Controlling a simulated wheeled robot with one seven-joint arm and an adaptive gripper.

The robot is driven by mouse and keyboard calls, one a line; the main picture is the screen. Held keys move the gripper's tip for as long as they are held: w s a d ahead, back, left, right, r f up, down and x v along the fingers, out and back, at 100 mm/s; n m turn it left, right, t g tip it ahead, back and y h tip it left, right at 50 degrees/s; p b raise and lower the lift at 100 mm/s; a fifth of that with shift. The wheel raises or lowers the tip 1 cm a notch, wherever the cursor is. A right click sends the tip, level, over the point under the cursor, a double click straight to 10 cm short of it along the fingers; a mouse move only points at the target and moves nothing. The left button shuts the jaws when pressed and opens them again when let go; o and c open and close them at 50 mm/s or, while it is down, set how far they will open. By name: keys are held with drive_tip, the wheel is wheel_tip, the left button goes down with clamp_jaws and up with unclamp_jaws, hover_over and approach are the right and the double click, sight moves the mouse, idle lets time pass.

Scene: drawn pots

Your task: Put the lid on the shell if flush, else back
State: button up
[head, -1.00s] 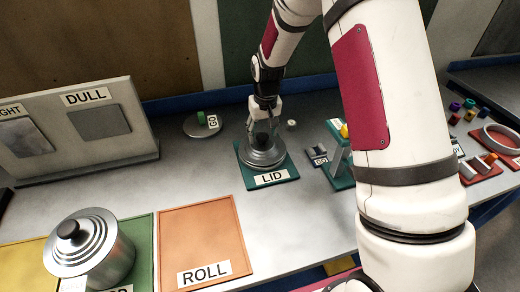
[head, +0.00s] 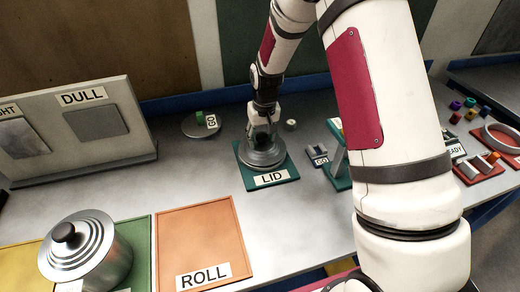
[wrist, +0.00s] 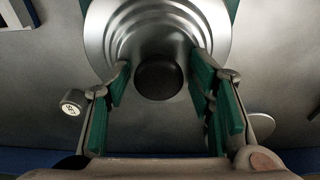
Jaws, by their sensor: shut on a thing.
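The lid (head: 250,160) is a round silver disc with stepped rings, flat on the teal mat labelled LID (head: 290,172). Its black knob (wrist: 160,76) shows in the wrist view between the green-padded fingers. My gripper (head: 263,138) is down over the lid and shut on the knob; it also shows in the wrist view (wrist: 160,82). In the head view my fingers partly hide the knob. A silver pot (head: 115,265) stands upright at the front left on a green mat (head: 142,240), topped by a stepped lid with a black knob (head: 64,232).
An orange mat labelled ROLL (head: 200,235) lies empty beside the pot. A grey DULL board (head: 75,160) stands at the back left. A disc with a green piece (head: 200,117) is left of my gripper. A teal stand (head: 340,165) and GO block (head: 318,155) are on the right.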

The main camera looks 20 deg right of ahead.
sight(261, 135)
drive_tip(key=shift+s+f, duration=0.1)
clamp_jaws()
drive_tip(key=shift+d, duration=0.1)
drive_tip(key=shift+r+p, duration=0.35)
drive_tip(key=shift+r, duration=1.75)
